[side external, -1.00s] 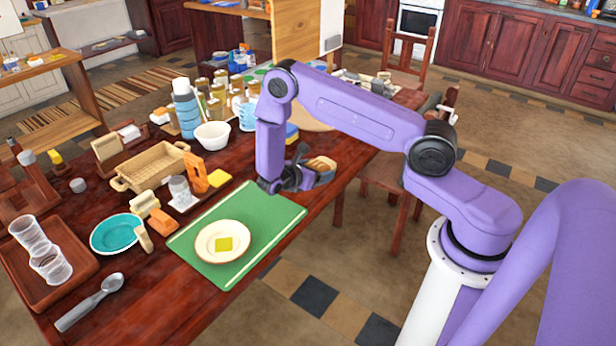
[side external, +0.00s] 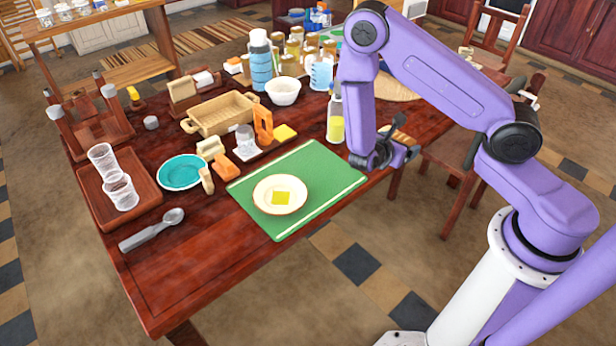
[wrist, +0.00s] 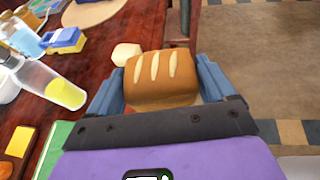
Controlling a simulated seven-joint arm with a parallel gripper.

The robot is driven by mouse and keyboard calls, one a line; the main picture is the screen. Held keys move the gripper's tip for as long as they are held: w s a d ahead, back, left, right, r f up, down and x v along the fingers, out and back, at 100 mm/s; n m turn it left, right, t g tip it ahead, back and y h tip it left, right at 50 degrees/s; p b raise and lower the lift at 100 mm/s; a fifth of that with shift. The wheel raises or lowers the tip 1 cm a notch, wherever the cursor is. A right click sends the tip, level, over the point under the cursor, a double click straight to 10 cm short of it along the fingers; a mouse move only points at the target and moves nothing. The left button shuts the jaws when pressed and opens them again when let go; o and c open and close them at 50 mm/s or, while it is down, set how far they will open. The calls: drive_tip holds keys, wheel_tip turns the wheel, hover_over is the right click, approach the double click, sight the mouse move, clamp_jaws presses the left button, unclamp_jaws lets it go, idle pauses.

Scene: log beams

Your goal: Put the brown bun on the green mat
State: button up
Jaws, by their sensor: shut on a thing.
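The brown bun (wrist: 162,82), with pale slashes on top, is between the two fingers of my gripper (wrist: 160,76) in the wrist view. In the side view, my gripper (side external: 398,152) is shut on the bun (side external: 404,134), which is partly hidden, near the table's right edge and to the right of the green mat. The green mat (side external: 325,165) lies flat on the table. A corner of the mat (wrist: 58,140) shows in the wrist view.
A clear bottle with yellow contents (side external: 337,128) stands between the mat's far corner and my arm. The mat's right part is bare.

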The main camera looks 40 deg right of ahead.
drive_tip(key=w+a+n+t+y, duration=0.2)
drive_tip(key=a+n+t+y, duration=0.6)
drive_tip(key=a+n+t, duration=0.35)
hover_over(325, 175)
drive_tip(key=shift+g, duration=0.45)
drive_tip(key=f, duration=0.9)
drive_tip(key=shift+s, duration=0.2)
drive_tip(key=shift+w+f, duration=0.3)
drive_tip(key=shift+f, duration=1.6)
drive_tip(key=shift+f, duration=0.15)
